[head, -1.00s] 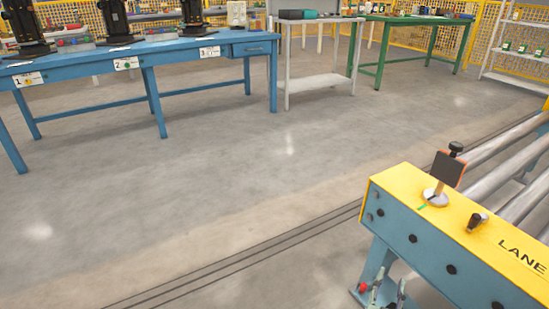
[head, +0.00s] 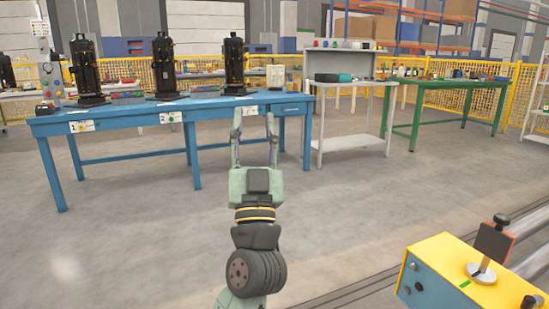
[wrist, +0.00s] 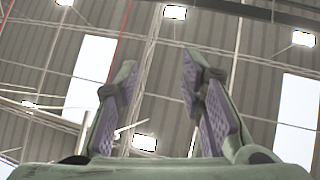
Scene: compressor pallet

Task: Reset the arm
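My gripper (head: 254,125) is raised in front of me in the head view, its fingers pointing up and away. Behind it is the right part of the blue bench. In the wrist view the two fingers (wrist: 157,95) stand apart with purple pads facing each other and nothing between them. Beyond them only the roof and its lights show. My gripper is open and empty.
A blue bench (head: 130,125) bears several black units and a white device (head: 275,76). A light grey table (head: 346,143) and a green table (head: 455,84) stand to its right. Open floor lies between.

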